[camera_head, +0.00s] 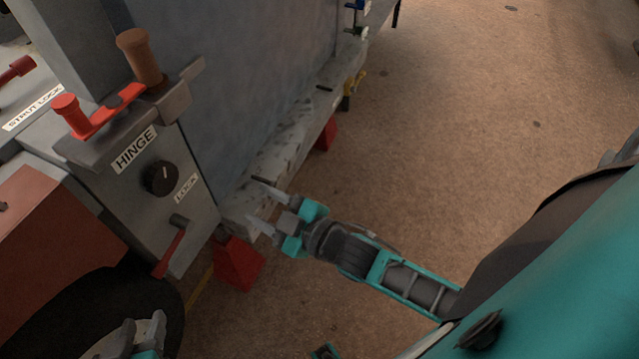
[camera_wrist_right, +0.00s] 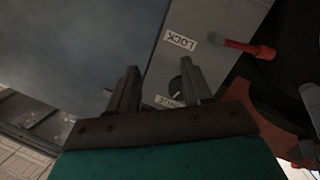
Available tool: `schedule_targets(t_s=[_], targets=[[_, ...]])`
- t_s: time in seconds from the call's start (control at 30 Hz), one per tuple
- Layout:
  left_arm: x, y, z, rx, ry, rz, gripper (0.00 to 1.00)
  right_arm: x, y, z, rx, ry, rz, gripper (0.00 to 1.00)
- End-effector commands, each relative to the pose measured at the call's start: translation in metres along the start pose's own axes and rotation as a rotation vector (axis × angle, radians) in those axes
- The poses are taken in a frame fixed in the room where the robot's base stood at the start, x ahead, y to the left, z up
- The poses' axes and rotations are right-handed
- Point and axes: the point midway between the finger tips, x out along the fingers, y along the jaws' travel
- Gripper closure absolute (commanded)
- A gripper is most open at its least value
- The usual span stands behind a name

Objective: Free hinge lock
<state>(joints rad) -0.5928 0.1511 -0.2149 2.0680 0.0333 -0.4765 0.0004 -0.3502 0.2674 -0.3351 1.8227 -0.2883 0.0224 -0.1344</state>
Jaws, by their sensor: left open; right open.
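The grey hinge panel (camera_head: 200,226) carries a HINGE label (camera_head: 134,149), a black round knob (camera_head: 160,178) and a LOCK label (camera_head: 186,188). Below the LOCK label, a red-handled lock lever (camera_head: 170,252) hangs down and slightly left from its dark pivot. In the right wrist view the lever (camera_wrist_right: 250,48) is at upper right, beside the LOCK label (camera_wrist_right: 180,40), and the knob (camera_wrist_right: 176,86) is partly hidden by a finger. My right gripper (camera_head: 255,202) is open and empty, right of the panel and apart from the lever. My left gripper (camera_head: 145,323) is open at the bottom edge, below the lever.
A red crank with a brown grip (camera_head: 139,57) sits on top of the panel. A red block (camera_head: 238,264) stands below the bench edge. The brown floor (camera_head: 480,120) at right is clear.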

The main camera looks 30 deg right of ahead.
Motion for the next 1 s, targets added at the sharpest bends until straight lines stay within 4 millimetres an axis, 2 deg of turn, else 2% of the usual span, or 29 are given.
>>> schedule_targets(t_s=[0.03, 0.1, 0.3, 0.5, 0.7, 1.0], targets=[[-0.008, 0.001, -0.012, 0.0, 0.0, 0.0, 0.57, -0.011, 0.005, -0.001, 0.067, -0.056, 0.006, 0.5], [-0.013, 0.001, -0.019, 0.0, 0.0, 0.0, 0.57, -0.023, 0.006, 0.005, 0.151, -0.127, 0.014, 0.5], [-0.025, 0.001, -0.038, 0.0, 0.0, 0.0, 0.57, -0.06, 0.005, 0.022, 0.367, -0.314, 0.032, 0.5], [-0.032, 0.002, -0.049, 0.0, 0.0, 0.0, 0.57, -0.087, 0.001, 0.032, 0.509, -0.435, 0.044, 0.5], [-0.035, 0.002, -0.052, 0.0, 0.0, 0.0, 0.57, -0.099, -0.002, 0.036, 0.57, -0.486, 0.05, 0.5], [-0.035, 0.002, -0.052, 0.0, 0.0, 0.0, 0.57, -0.1, -0.003, 0.037, 0.576, -0.491, 0.05, 0.5]])
